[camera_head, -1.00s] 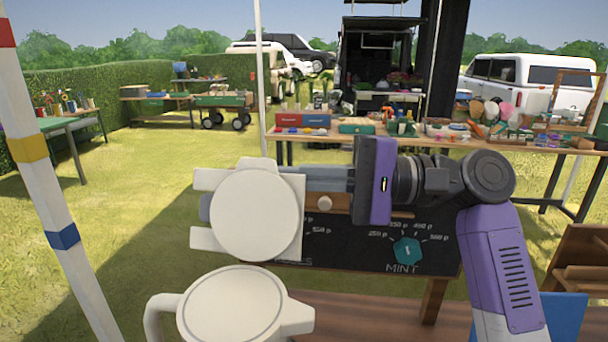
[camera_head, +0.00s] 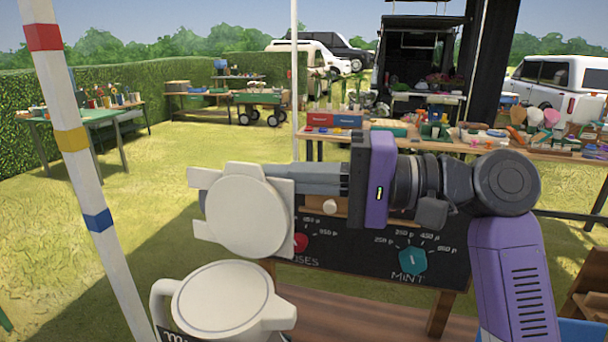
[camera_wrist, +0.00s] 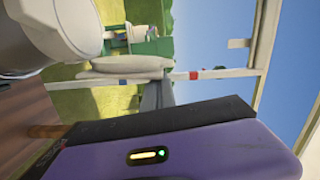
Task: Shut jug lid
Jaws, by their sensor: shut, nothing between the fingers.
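A white jug (camera_head: 205,331) stands at the bottom of the head view, with a handle on its left and a spout on its right. Its pale round lid (camera_head: 220,297), ringed by a grey line, appears to lie flat across the top. Part of a black label shows low on its side. My gripper (camera_head: 248,209), with white disc-shaped finger pads, is shut and empty. It hangs above and behind the jug, apart from it. In the wrist view the jug (camera_wrist: 50,30) is cut off at the upper left, beside my gripper pads (camera_wrist: 125,72).
A blackboard (camera_head: 360,254) with knobs and prices stands behind my gripper on a wooden surface (camera_head: 345,318). A striped white pole (camera_head: 76,140) rises at the left. A laden long table (camera_head: 440,146) stands farther back. The air around the jug's top is mostly clear.

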